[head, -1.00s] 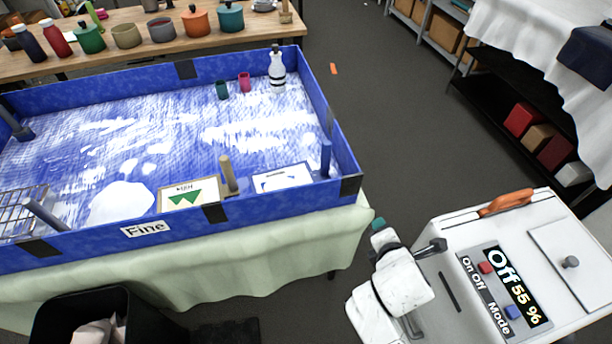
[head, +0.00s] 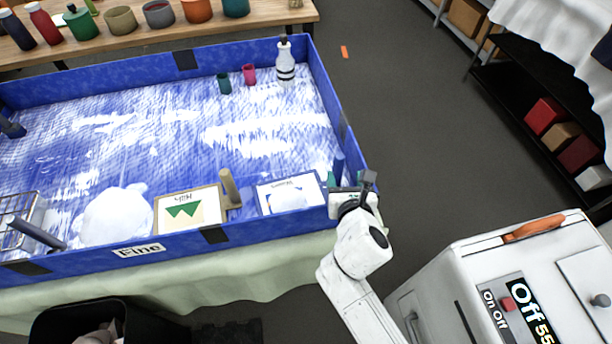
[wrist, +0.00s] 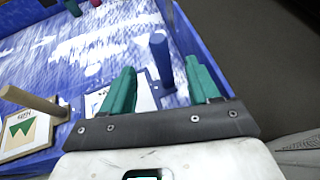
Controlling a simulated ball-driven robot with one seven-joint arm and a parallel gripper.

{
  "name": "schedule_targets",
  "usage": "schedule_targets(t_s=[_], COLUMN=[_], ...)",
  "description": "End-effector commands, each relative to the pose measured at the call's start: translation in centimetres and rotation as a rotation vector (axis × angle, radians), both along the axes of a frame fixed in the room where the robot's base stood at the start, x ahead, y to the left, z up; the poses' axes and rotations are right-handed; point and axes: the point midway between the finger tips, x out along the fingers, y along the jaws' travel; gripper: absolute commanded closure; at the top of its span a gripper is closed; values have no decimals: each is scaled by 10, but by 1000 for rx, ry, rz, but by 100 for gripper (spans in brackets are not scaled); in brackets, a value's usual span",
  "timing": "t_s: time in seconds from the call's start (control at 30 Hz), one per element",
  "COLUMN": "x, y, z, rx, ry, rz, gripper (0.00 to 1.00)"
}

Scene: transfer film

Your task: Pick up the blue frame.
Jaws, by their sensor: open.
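The blue frame (head: 265,204) lies flat in the blue-walled tray, near its front right corner. It holds a white card with a blue shape, and a blue upright post (head: 338,163) stands at its right end. In the wrist view the post (wrist: 160,58) shows between my green fingers, and the frame's card (wrist: 146,98) lies partly behind the left finger. My gripper (head: 346,180) is open and empty above the tray's front right corner, close to the post. I cannot tell whether it touches the post.
A wooden frame (head: 163,212) with a wooden peg (head: 230,186) lies to the left. The tray's blue wall (head: 345,130) rises on the right. A white bottle (head: 286,65) and two small cups stand at the back. A white machine (head: 450,265) stands at the front right.

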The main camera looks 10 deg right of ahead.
Motion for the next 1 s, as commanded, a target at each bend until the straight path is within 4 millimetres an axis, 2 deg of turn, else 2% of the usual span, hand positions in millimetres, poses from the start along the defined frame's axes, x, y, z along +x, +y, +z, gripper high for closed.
schedule_targets(t_s=[0.17, 0.4, 0.67, 1.0], x=[8, 41, 56, 94], y=[1, -5, -8, -15], z=[-3, -17, -23, -40], rx=[-15, -13, -12, -12], ry=[0, -1, -1, -2], rz=[9, 9, 8, 9], gripper=[39, 39, 39, 39])
